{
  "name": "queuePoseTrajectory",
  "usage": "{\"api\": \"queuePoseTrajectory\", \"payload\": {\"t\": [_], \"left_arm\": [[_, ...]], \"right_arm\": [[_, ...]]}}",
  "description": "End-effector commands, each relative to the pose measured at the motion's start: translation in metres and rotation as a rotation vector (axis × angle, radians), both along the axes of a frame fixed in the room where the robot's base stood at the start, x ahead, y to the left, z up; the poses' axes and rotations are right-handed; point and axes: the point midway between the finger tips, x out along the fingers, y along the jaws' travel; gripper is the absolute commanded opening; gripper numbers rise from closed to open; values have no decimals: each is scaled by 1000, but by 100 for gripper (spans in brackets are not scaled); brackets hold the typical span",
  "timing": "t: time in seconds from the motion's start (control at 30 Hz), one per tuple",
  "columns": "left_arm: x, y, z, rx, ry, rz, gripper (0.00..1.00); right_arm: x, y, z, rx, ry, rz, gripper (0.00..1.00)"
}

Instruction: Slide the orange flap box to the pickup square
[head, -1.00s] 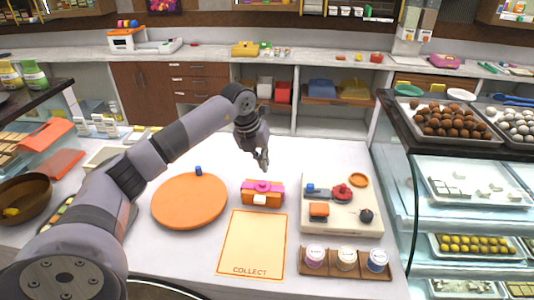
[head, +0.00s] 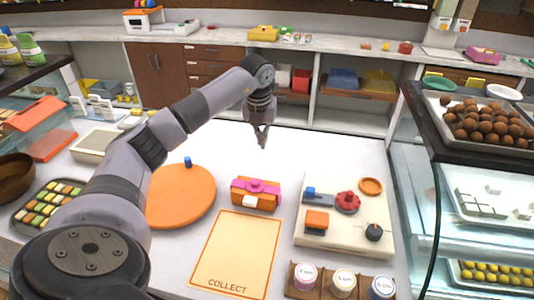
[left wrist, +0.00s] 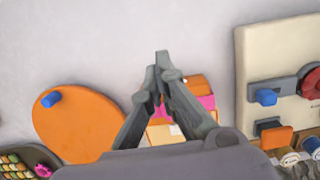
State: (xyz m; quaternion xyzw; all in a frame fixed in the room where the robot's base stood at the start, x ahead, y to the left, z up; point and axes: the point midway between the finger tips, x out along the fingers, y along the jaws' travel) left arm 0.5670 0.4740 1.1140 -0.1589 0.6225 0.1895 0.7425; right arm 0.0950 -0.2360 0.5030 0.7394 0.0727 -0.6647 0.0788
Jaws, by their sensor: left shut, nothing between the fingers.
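The orange flap box (head: 255,194), with a pink band and bow and a white tag on its front, sits on the white counter just behind the pickup square. The pickup square (head: 236,249) is a pale orange-edged mat marked COLLECT. My left gripper (head: 262,143) is shut and empty, in the air behind the box. In the left wrist view the shut fingers (left wrist: 163,62) partly cover the box (left wrist: 192,84). My right gripper is not in view.
A round orange board (head: 180,197) with a blue knob lies left of the box. A cream board (head: 337,243) with a red knob and small blocks lies to the right. A wooden rack (head: 319,295) with several jars stands at the front. The counter behind the box is clear.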

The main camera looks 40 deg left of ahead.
Motion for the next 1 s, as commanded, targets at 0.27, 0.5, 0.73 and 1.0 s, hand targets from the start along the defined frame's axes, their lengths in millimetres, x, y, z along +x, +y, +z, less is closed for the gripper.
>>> {"api": "queuePoseTrajectory", "payload": {"t": [0.27,0.5,0.73,1.0], "left_arm": [[0,0,-39,-1,0,-1,0],[-1,-1,-46,-1,0,-1,0],[-8,-5,-74,0,1,-1,0],[-18,-10,-114,0,1,0,0]], "right_arm": [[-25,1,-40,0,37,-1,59],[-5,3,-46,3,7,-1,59],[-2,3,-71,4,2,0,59],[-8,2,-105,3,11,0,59]]}}
